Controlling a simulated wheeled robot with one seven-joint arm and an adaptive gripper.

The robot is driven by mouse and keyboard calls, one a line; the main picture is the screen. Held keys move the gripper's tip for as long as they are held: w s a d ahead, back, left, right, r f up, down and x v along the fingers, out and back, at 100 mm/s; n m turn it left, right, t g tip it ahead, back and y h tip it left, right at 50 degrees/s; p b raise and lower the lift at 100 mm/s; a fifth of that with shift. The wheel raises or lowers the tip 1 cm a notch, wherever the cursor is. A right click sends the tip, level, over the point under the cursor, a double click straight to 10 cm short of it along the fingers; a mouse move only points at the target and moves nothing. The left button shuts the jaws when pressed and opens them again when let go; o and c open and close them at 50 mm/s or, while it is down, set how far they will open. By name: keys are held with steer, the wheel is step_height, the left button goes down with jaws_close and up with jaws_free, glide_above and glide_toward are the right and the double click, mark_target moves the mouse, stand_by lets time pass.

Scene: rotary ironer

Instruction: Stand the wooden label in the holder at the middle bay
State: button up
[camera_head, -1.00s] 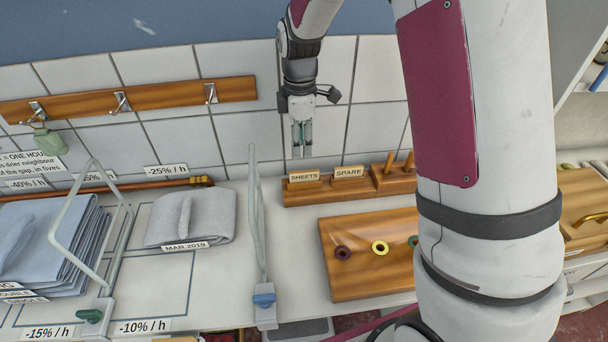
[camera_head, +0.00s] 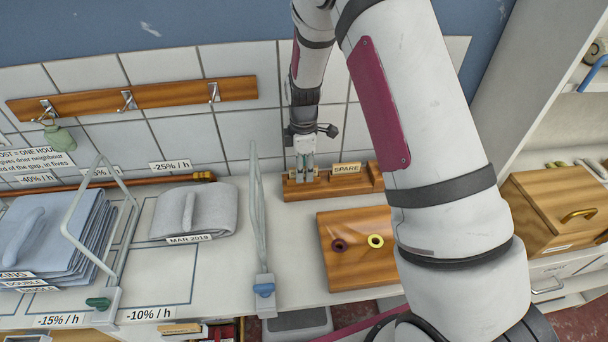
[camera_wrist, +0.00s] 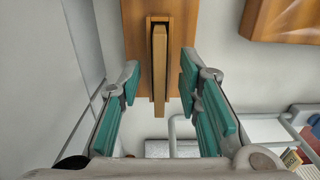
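My gripper (camera_head: 305,172) is low over the left end of a wooden rack (camera_head: 308,190) at the wall. In the wrist view, my gripper (camera_wrist: 159,82) is open, with a teal-padded finger on each side of a wooden label (camera_wrist: 160,72). The label is seen edge-on, standing in the rack, with a visible gap to both fingers. My gripper hides this label's face in the head view. A second label reading SPARE (camera_head: 346,169) stands to its right. I cannot make out the middle-bay holder clearly.
A folded grey cloth tagged MAR 2019 (camera_head: 195,212) lies between two wire dividers; the right divider (camera_head: 259,220) stands left of my gripper. A wooden board with rings (camera_head: 350,270) lies in front of the rack. A stacked linen pile (camera_head: 50,235) is at left.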

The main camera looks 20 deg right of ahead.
jaws_close()
steer(key=shift+r, duration=0.1)
stand_by(0.3)
